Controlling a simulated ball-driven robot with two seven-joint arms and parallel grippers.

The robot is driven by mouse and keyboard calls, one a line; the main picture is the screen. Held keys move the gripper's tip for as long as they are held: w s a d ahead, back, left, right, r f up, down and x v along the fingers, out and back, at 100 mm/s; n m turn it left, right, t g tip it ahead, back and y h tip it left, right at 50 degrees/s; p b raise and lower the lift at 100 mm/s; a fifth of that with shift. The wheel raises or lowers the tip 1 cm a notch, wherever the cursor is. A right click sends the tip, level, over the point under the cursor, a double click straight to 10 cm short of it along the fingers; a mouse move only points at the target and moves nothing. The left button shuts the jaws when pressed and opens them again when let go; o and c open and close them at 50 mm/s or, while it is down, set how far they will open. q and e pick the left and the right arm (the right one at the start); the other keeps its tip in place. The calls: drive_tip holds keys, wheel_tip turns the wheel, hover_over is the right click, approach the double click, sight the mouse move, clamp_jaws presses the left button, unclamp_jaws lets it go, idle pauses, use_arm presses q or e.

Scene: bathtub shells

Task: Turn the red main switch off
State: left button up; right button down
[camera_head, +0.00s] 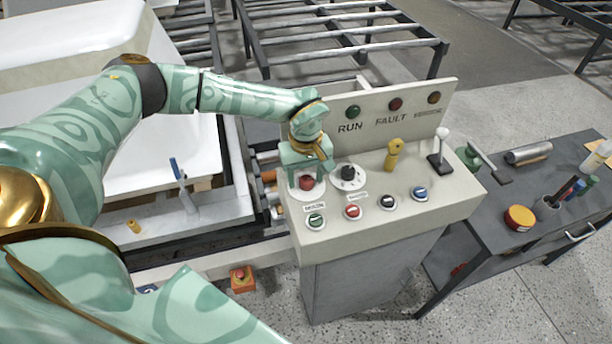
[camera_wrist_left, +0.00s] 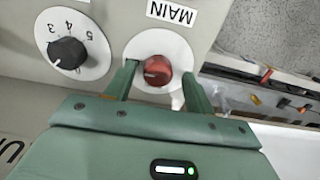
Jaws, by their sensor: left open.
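The red main switch (camera_head: 306,182) is a round red knob on a white disc, at the left end of the console's sloped top. In the left wrist view the red knob (camera_wrist_left: 158,70) sits below an upside-down MAIN label (camera_wrist_left: 172,13). My left gripper (camera_head: 307,178) is over the switch. In the wrist view its two green fingers (camera_wrist_left: 160,88) are open, one on either side of the knob. I cannot tell whether they touch it. My right gripper is not in view.
A black numbered dial (camera_head: 348,174) is close beside the switch. A dark side table (camera_head: 500,230) stands to the right.

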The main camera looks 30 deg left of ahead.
use_arm(q)
drive_tip(key=shift+w+f, duration=0.15)
drive_tip(key=shift+w, duration=0.1)
drive_tip(key=shift+s, duration=0.15)
drive_tip(key=c, duration=1)
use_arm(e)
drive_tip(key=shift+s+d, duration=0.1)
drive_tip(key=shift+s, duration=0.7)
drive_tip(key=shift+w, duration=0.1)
